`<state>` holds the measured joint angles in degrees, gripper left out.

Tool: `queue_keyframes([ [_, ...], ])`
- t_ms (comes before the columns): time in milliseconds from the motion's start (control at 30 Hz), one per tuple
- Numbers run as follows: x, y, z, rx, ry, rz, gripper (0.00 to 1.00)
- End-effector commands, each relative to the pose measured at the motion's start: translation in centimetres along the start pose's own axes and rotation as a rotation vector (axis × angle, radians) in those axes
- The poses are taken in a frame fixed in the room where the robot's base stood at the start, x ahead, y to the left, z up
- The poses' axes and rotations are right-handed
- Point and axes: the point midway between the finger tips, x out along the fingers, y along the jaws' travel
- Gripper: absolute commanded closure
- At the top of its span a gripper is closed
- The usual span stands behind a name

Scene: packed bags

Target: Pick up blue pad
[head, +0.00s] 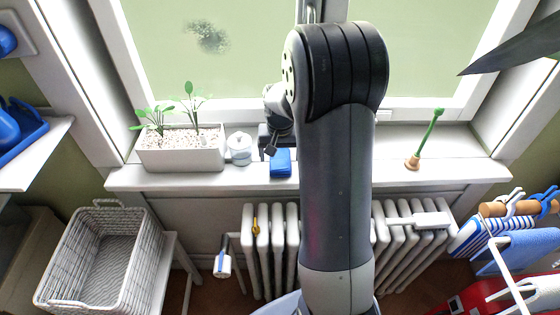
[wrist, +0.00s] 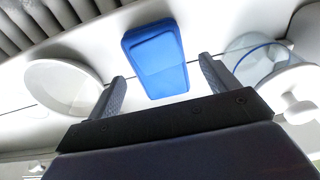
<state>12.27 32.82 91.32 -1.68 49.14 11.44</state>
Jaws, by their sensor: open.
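The blue pad (head: 281,163) lies on the white windowsill (head: 432,177), near the sill's front edge. In the wrist view the blue pad (wrist: 155,60) is a rounded blue block, ahead of my fingertips and between their lines. My gripper (wrist: 162,74) is open and empty, with one finger to each side of the pad's near end. In the head view my gripper (head: 272,145) is just behind and above the pad, partly hidden by my own arm. I cannot tell whether a finger touches the pad.
A lidded glass jar (head: 239,148) stands close left of the pad, beside a planter (head: 180,157) with green plants. A radiator (head: 270,235) is below. The window is behind. A wicker basket (head: 100,255) stands lower left.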

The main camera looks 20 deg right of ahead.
Motion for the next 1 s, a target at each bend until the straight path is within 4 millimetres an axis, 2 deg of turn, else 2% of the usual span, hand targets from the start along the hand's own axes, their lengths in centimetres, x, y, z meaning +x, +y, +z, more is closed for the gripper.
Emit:
queue_keyframes([
  [100, 1.6, 0.0, 0.0, 0.000, -0.003, 0.001, 0.18],
  [200, 2.2, 0.0, 0.0, 0.000, 0.000, 0.000, 0.18],
  [433, 2.3, 0.0, 0.0, 0.000, 0.001, 0.000, 0.18],
  [1000, 2.3, 0.0, 0.0, 0.000, 0.001, 0.000, 0.65],
])
